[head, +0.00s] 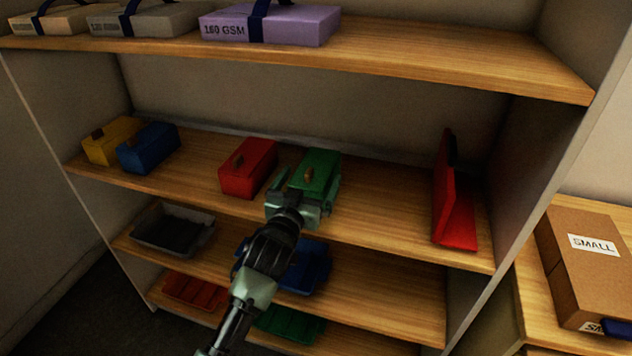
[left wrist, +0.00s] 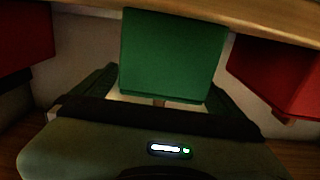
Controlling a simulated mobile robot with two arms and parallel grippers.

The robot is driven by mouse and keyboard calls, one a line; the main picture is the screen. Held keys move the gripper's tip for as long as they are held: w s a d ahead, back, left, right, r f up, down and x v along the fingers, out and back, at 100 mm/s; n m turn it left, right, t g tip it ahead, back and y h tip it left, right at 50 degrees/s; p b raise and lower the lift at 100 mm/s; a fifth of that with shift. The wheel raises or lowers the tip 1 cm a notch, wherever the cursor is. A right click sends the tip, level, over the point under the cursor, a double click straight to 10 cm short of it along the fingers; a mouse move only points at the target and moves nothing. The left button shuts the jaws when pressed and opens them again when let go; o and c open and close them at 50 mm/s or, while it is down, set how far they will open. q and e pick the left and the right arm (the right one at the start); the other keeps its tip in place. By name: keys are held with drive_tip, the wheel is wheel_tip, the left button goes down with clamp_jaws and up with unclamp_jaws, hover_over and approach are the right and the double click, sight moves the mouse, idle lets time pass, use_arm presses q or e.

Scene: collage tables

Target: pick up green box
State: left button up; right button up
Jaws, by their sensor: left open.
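The green box (head: 318,170) stands on the middle shelf, right of a red box (head: 247,167). It has a small brown handle or latch on its front. In the left wrist view the green box (left wrist: 172,55) is between the two dark fingers of my left gripper (left wrist: 160,92). In the head view my left gripper (head: 304,192) is open at the front of the green box, with a finger on each side. I cannot tell whether the fingers touch it. My right gripper is not in view.
A blue box (head: 148,148) and a yellow box (head: 112,140) stand at the shelf's left. A tilted red object (head: 455,200) is at its right. Paper packs (head: 270,26) lie on the shelf above; trays (head: 173,229) sit below.

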sight(336, 170)
use_arm(q)
drive_tip(key=x, duration=0.3)
drive_tip(key=shift+w+d, duration=0.1)
drive_tip(key=shift+w, duration=0.25)
drive_tip(key=c, duration=1.9)
drive_tip(key=shift+c, duration=0.2)
